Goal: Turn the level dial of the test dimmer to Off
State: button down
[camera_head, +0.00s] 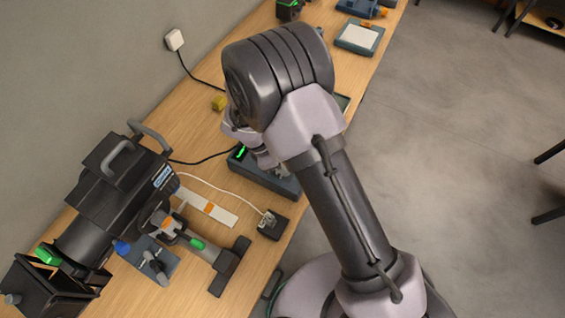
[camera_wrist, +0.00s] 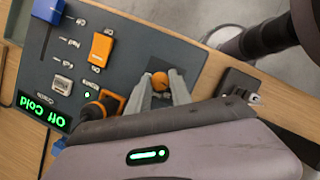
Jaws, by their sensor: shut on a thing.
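The test dimmer is a dark grey panel (camera_wrist: 135,50) on the wooden bench. It also shows in the head view, partly behind my arm (camera_head: 272,180). Its green display (camera_wrist: 43,111) reads "Off Cold", upside down in the wrist view. A small orange knob (camera_wrist: 160,79), apparently the level dial, sits near the panel's edge. My gripper (camera_wrist: 160,87) is shut on this knob, with a grey finger on each side. The knob's pointer and markings cannot be made out. My gripper is mostly hidden by my arm in the head view.
The panel also bears an orange switch (camera_wrist: 101,48), a blue slider (camera_wrist: 48,10) and a grey button-like part (camera_wrist: 63,85). A black box (camera_head: 273,224) with a white cord lies close by. A large black stage lamp (camera_head: 115,185) stands at the left.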

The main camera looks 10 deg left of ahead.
jog(key=shift+n+t, duration=0.4)
jog(key=shift+n, duration=0.6)
jog(key=c, duration=1.2)
grip_release()
jog(key=shift+o, duration=0.2)
jog(key=p+v, duration=0.3)
jog(key=v, duration=1.4)
jog(key=shift+d+r, duration=0.2)
jog(key=shift+r, duration=0.1)
jog(key=shift+s, duration=0.1)
